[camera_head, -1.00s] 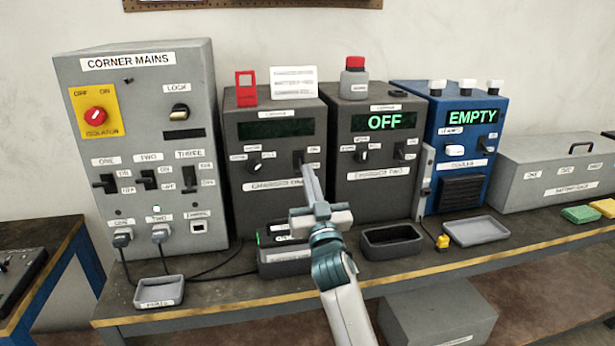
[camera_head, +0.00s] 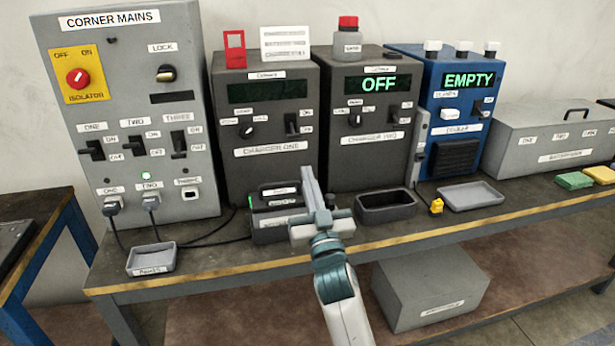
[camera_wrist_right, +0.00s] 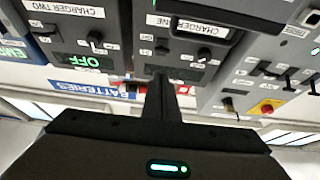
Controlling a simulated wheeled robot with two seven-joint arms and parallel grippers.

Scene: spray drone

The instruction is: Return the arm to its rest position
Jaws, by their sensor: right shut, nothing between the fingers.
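My right gripper (camera_head: 309,178) comes up from the bottom middle of the head view, its fingers shut and empty. It is in front of the charger one unit (camera_head: 275,175), over the small battery dock (camera_head: 268,228) on the bench, and hides part of that dock. In the wrist view the shut fingers (camera_wrist_right: 160,95) point toward the chargers, which look upside down there. Charger one has a dark display; the charger two unit (camera_head: 362,130) beside it reads OFF. My left gripper is out of view.
The corner mains cabinet (camera_head: 135,115) stands at left with cables. A blue tester (camera_head: 455,130) reads EMPTY. An empty black tray (camera_head: 385,208) and grey trays (camera_head: 470,195) line the bench (camera_head: 215,262). A grey box (camera_head: 440,285) sits below. Space in front of the bench looks clear.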

